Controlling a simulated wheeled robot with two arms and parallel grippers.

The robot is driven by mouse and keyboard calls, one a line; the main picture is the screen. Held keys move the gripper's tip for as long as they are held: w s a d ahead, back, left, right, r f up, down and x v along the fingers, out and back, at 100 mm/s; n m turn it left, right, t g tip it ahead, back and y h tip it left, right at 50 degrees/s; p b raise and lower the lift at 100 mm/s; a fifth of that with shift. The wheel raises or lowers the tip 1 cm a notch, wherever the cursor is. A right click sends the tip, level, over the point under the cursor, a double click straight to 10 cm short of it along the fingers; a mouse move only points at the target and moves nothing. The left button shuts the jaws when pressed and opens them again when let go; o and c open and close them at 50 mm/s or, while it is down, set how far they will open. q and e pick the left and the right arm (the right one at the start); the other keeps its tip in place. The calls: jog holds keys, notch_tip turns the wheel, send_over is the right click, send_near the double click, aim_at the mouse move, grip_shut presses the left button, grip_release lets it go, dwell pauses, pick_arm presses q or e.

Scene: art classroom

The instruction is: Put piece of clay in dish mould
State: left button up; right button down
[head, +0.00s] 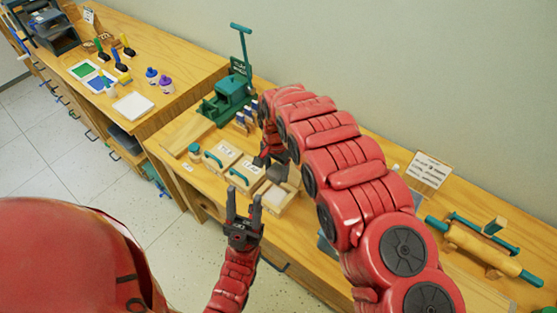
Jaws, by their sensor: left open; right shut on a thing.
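My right gripper (270,161) is above the row of wooden boxes on the bench, shut on a small grey-brown lump (277,173), which looks like the piece of clay. The lump appears over or just behind an open wooden box (287,205) with a pale inside; I cannot tell whether they touch. Two wooden boxes with teal handles and white labels, a left one (214,155) and a right one (243,174), stand beside it. The labels are too small to read, so I cannot tell which is the dish mould. My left gripper (243,197) is open and empty, in front of the boxes.
A green press (229,98) stands behind the boxes. A rolling pin with teal handles (482,249) and a sign (428,170) are on the right. The left bench holds paints, brushes and a white sheet (133,106). The floor (70,170) at left is clear.

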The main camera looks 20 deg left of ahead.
jog(key=shift+a+f, duration=0.2)
jog(key=shift+s+d+f, duration=0.1)
jog(key=shift+s+f, duration=0.2)
jog(key=shift+f, duration=0.65)
notch_tip(320, 180, down, 5)
jog(key=b, duration=0.2)
jog(key=shift+b, duration=0.4)
jog(key=shift+w+f+b, duration=0.2)
jog(key=shift+f+b, duration=0.35)
jog(key=shift+f, duration=0.35)
jog(key=shift+s, duration=0.25)
grip_release()
